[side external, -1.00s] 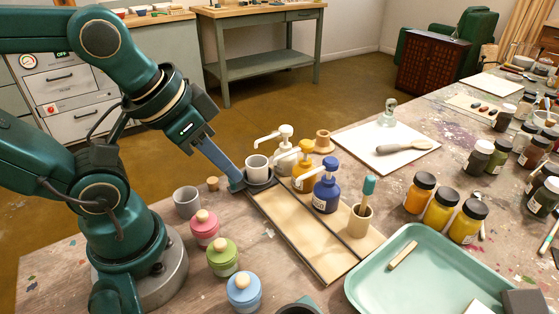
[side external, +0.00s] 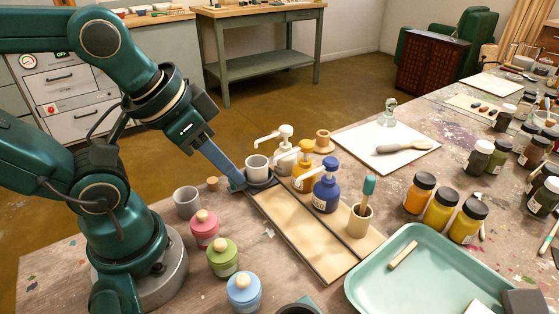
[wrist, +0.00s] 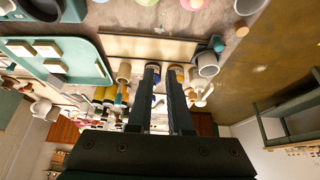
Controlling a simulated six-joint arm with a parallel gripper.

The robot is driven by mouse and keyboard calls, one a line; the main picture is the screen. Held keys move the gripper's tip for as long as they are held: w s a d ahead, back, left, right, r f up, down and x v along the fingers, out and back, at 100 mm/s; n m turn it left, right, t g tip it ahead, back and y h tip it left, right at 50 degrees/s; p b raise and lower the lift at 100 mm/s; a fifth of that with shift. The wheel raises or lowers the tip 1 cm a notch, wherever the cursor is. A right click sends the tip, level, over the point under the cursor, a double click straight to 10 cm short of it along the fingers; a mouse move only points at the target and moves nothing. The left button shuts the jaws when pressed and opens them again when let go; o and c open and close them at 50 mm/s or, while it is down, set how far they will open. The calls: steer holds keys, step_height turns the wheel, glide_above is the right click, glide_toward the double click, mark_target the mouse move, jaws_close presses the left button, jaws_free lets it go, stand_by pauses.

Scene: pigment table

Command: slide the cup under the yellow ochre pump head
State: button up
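The pale grey cup (side external: 256,165) stands upright on a dark round carrier (side external: 263,185) at the far left end of the wooden track (side external: 315,238). The yellow ochre pump bottle (side external: 303,172) stands behind the track, between a white pump bottle (side external: 286,146) and a blue one (side external: 326,188). The cup is nearest the white pump. My gripper (side external: 238,184) is low at the left side of the carrier, close to it; contact is unclear. In the wrist view, my two fingers (wrist: 165,72) show a narrow empty gap, and the cup (wrist: 208,64) is right of them.
A brush pot (side external: 360,219) stands by the track's right part. Pink, green and blue jars (side external: 243,291) and a grey cup (side external: 187,201) stand in front of the track. A green tray (side external: 365,290) lies at right. The track right of the carrier is clear.

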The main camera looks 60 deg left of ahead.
steer(key=o, duration=0.4)
steer(key=shift+m, duration=0.3)
steer(key=shift+c, duration=0.2)
steer(key=w+a+f+m+g, duration=0.1)
steer(key=w+a+f+m, duration=0.1)
steer(key=a+m, duration=0.1)
steer(key=w+a+f+m+g, duration=0.2)
steer(key=a+m, duration=0.1)
steer(key=a, duration=0.2)
steer(key=w+a+f+m+g, duration=0.2)
steer(key=a, duration=0.2)
steer(key=shift+f+m, duration=0.1)
steer(key=shift+m, duration=0.3)
steer(key=shift+s+a+f+g, duration=0.15)
steer(key=shift+a+f+g, duration=0.15)
steer(key=shift+f, duration=2.55)
jaws_close()
steer(key=shift+r, duration=0.1)
